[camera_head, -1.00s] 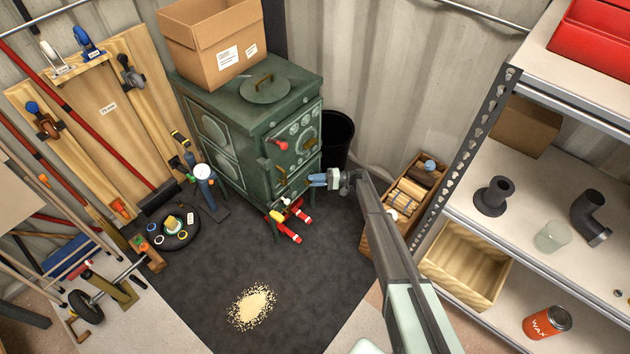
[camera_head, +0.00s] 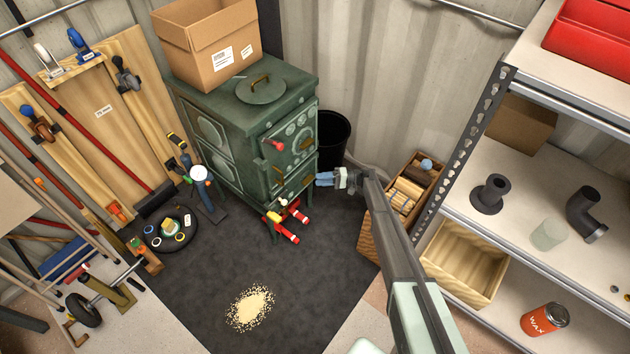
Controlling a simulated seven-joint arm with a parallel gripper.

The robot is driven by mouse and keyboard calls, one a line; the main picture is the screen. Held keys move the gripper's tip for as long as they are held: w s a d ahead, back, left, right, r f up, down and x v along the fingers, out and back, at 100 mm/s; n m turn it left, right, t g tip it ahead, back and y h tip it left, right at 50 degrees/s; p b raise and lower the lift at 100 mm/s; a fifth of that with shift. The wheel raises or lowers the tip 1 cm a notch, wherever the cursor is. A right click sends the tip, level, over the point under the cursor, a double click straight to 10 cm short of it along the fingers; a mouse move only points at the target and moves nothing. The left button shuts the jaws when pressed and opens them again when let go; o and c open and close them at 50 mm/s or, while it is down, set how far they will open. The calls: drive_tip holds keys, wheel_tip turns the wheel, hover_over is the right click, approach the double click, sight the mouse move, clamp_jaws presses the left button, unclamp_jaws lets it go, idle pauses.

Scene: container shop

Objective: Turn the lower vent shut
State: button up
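The green stove (camera_head: 222,126) stands on the dark mat with its front facing right. The lower part of its front carries a brass-coloured handle (camera_head: 279,182) at the left and another small brass-coloured piece (camera_head: 309,180) near the right edge. The lower vent is too small and partly hidden to tell how it is set. Contact cannot be made out. The fingers overlap in this view, so their opening does not show.
A cardboard box (camera_head: 205,43) and a round lid (camera_head: 261,89) sit on the stove. Red-ended items (camera_head: 285,233) lie at its foot. Shelves (camera_head: 520,205) fill the right. The mat's middle holds spilled pellets (camera_head: 250,307).

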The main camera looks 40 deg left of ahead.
drive_tip(key=shift+v, duration=1.5)
drive_tip(key=s+d+f+m+t+h, duration=0.1)
drive_tip(key=s+d+m+h, duration=0.15)
drive_tip(key=s+d, duration=1)
drive_tip(key=s+d+f+m+t+h, duration=0.15)
drive_tip(key=s+d+h, duration=0.25)
drive_tip(key=s+d, duration=0.8)
drive_tip(key=s+d+f+m+t+h, duration=0.25)
drive_tip(key=s+d, duration=0.55)
drive_tip(key=d, duration=0.8)
drive_tip(key=s+d+r+h, duration=0.1)
drive_tip(key=s+d+r, duration=0.2)
drive_tip(key=d, duration=0.6)
drive_tip(key=s+d+r+m+h, duration=0.1)
drive_tip(key=s+d+r, duration=0.2)
drive_tip(key=d, duration=0.7)
drive_tip(key=s+d+r+m+t+h, duration=0.1)
drive_tip(key=s+d+r, duration=0.3)
drive_tip(key=d, duration=0.5)
drive_tip(key=shift+s+d+h, duration=0.3)
drive_tip(key=shift+s+h, duration=0.1)
drive_tip(key=shift+s, duration=0.3)
drive_tip(key=shift+o, duration=0.5)
